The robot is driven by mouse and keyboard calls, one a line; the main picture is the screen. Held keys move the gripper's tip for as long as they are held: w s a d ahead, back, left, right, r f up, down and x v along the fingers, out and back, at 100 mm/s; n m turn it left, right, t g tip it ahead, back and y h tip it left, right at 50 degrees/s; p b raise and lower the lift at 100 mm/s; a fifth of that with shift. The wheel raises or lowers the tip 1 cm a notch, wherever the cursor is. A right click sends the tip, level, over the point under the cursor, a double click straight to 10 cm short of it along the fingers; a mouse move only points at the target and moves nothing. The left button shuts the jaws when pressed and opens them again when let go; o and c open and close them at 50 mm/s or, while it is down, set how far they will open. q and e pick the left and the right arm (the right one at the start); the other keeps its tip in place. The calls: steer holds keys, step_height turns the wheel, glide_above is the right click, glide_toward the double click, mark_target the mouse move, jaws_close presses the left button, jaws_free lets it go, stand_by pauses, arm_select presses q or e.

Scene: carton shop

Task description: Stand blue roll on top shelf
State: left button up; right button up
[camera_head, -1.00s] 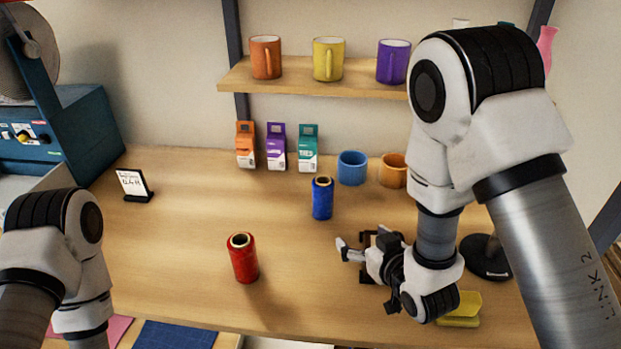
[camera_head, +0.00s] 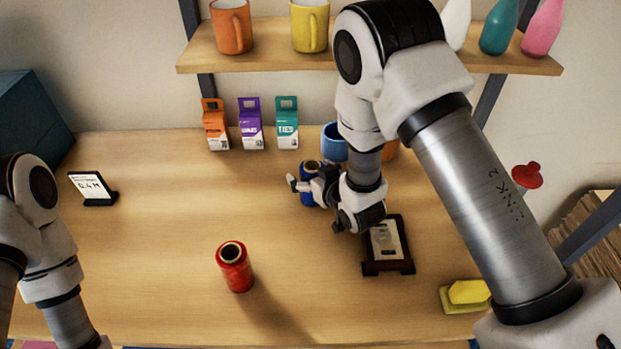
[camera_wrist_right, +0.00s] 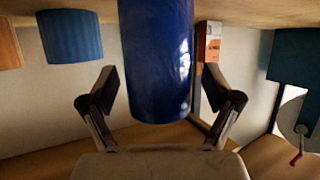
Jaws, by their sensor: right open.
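The blue roll (camera_head: 307,197) stands upright on the table, partly hidden behind my right gripper (camera_head: 306,184). In the right wrist view the blue roll (camera_wrist_right: 157,60) sits between the two spread fingers of my right gripper (camera_wrist_right: 160,80), with visible gaps on both sides. The gripper is open and not closed on it. A wooden shelf (camera_head: 270,62) on the wall bears mugs and bottles; my right arm hides its middle part. My left arm shows at the left edge, but its gripper is out of view.
A red roll (camera_head: 234,268) stands front-left of the blue one. Small cartons (camera_head: 250,125) and a blue mug (camera_head: 333,143) stand behind. A dark-framed stand (camera_head: 388,245) and a yellow sponge (camera_head: 468,293) are to the right.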

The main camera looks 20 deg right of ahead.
steer(key=shift+s+d+r, duration=0.1)
steer(key=shift+s+r, duration=0.05)
steer(key=shift+s, duration=0.1)
steer(key=shift+c, duration=1)
steer(key=shift+s, duration=0.1)
steer(key=c, duration=1.4)
steer(key=shift+r, duration=0.1)
